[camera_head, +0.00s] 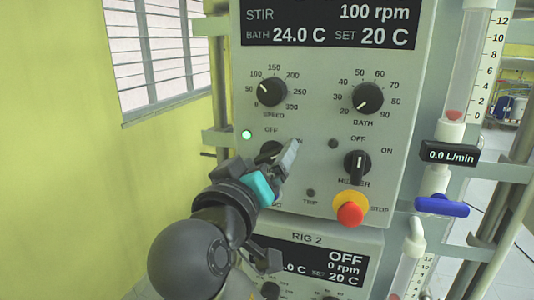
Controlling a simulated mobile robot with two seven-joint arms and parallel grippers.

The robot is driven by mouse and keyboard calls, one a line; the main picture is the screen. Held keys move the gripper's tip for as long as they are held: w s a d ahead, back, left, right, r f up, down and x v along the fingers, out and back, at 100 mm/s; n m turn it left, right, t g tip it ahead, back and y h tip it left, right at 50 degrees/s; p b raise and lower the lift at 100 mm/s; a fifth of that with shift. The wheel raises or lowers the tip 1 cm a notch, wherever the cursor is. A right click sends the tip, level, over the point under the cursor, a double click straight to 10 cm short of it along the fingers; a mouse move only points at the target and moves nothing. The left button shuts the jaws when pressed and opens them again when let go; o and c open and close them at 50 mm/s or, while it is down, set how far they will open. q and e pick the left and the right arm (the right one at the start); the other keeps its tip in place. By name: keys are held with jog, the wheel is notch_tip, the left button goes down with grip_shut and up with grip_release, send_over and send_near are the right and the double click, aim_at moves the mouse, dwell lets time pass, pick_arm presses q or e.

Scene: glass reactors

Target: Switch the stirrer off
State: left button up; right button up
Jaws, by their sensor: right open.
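The grey control panel (310,125) fills the middle of the view. Its display (330,25) reads STIR 100 rpm, bath 24.0 C, set 20 C. The stirrer switch, a black rotary knob (268,150) under an OFF label, is partly hidden by my right gripper, so its pointer cannot be read. A green lamp (246,134) is lit beside it. My right gripper (264,161) is open in front of this knob, with a grey finger over its right side. Whether it touches the knob cannot be told. My left gripper is not in view.
A speed knob (271,92) and a bath knob (367,98) sit above. The heater knob (357,166) and a red stop button (350,214) on a yellow collar are to the right. A second panel (325,240), RIG 2, is below. A flowmeter with a blue valve (441,205) stands right.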

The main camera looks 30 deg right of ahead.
jog(key=c, duration=1.4)
